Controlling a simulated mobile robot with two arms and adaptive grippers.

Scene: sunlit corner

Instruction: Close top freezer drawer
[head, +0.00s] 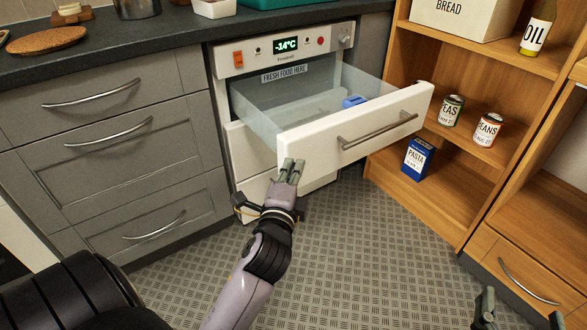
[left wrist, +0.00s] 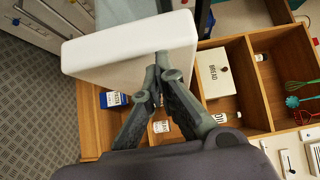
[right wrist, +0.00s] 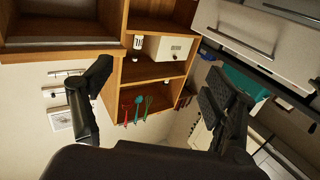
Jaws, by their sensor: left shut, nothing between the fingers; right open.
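The top freezer drawer (head: 300,150) is pulled out from the white freezer (head: 265,60), and a blue item (head: 353,101) lies inside it. Its white front has a metal bar handle (head: 378,130). My left gripper (head: 293,163) is shut and empty at the lower left corner of the drawer front. In the left wrist view the drawer front (left wrist: 130,45) stands right before the shut fingertips (left wrist: 162,62); I cannot tell whether they touch. My right gripper (head: 520,312) is open at the bottom right, away from the drawer. Its spread fingers also show in the right wrist view (right wrist: 155,100).
Grey cabinets (head: 120,130) with a dark worktop stand left of the freezer. A wooden shelf (head: 440,185) on the right holds a pasta box (head: 417,158), two cans (head: 487,129), a bread box (head: 463,15) and an oil bottle (head: 537,32). The floor (head: 370,260) in front is clear.

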